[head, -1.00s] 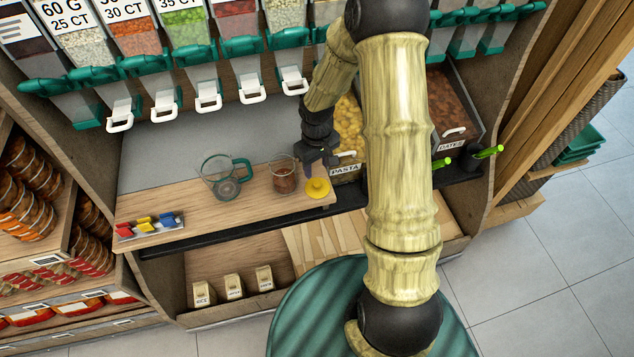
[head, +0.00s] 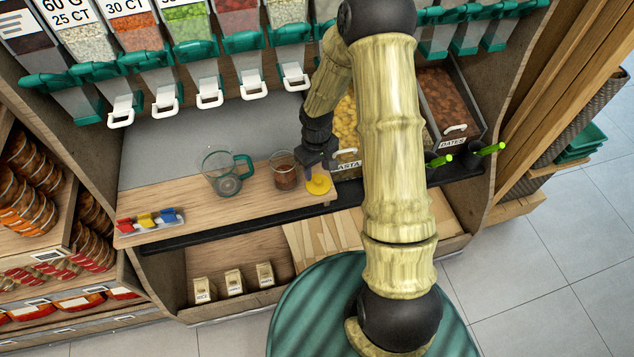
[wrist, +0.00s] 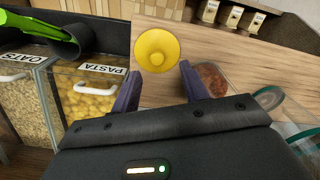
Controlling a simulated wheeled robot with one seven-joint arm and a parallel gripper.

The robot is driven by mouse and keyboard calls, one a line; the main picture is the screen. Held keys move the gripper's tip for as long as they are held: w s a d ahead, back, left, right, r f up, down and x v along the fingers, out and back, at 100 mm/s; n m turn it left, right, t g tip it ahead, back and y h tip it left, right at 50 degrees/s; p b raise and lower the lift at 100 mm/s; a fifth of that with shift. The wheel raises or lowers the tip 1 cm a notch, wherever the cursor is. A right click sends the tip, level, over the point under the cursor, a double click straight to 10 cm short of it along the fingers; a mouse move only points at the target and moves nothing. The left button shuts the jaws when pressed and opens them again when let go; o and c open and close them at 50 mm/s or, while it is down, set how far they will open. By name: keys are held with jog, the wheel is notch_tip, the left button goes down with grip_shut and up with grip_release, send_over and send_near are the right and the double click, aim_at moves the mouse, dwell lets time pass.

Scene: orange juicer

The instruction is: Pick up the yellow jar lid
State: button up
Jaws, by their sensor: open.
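The yellow jar lid (head: 318,184) lies on the right end of the wooden board (head: 260,205), beside a glass jar with brown contents (head: 285,176). In the wrist view the round lid (wrist: 157,49) has a small raised knob in its middle. My gripper (head: 313,171) is just above the lid and partly overlaps it in the head view. In the wrist view its two purple fingers (wrist: 160,88) are apart, with nothing between them. The lid lies just beyond the fingertips, roughly centred on the gap.
A clear measuring jug with a green handle (head: 226,175) stands left of the jar. Coloured clips (head: 148,220) sit at the board's left end. A pasta bin (head: 346,150) is close on the right. Dispensers with white handles (head: 210,95) hang behind.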

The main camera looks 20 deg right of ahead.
aim_at(318, 179)
jog(key=f, duration=0.4)
jog(key=shift+d+f, duration=0.3)
jog(key=shift+a, duration=0.1)
jog(key=shift+c, duration=0.5)
grip_shut()
